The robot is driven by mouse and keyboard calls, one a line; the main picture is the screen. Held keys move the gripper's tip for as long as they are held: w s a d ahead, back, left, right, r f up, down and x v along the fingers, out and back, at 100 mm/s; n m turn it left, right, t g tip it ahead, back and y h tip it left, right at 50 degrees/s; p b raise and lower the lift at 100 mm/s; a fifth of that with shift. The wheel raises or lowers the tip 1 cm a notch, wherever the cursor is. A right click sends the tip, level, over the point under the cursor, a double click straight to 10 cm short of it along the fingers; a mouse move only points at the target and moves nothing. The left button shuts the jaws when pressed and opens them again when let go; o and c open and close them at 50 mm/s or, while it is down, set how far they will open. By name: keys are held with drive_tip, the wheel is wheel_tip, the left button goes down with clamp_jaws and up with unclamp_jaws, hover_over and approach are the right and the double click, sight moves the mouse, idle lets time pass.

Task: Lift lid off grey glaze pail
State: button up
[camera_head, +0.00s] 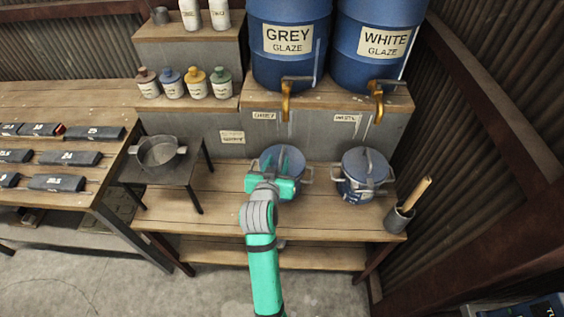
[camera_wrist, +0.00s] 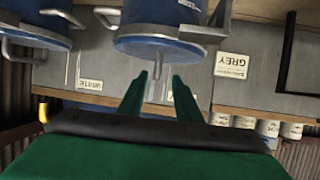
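The grey glaze pail (camera_head: 304,181) stands on the lower bench under the grey glaze barrel, with its blue lid (camera_head: 285,156) on. My gripper (camera_head: 272,180) is over the front of this pail and hides much of it. In the wrist view the pail's blue body and pale rim (camera_wrist: 160,45) show at the top middle. My gripper (camera_wrist: 162,82) is open there, its two green fingers apart and pointing toward the pail. A thin grey bar shows between and beyond the fingertips; contact cannot be told.
A second lidded blue pail (camera_head: 362,178) stands to the right, with a cup holding a wooden-handled tool (camera_head: 400,218) beyond it. Brass taps (camera_head: 286,105) of the blue barrels hang above. A dark pan (camera_head: 160,153) sits on a small stand at left.

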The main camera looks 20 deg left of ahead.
sight(281, 157)
drive_tip(key=shift+d+x, duration=0.1)
drive_tip(key=shift+x, duration=1.25)
drive_tip(key=shift+d+x, duration=0.15)
drive_tip(key=shift+x, duration=1.15)
drive_tip(key=shift+w+r, duration=0.15)
drive_tip(key=shift+r, duration=0.05)
clamp_jaws()
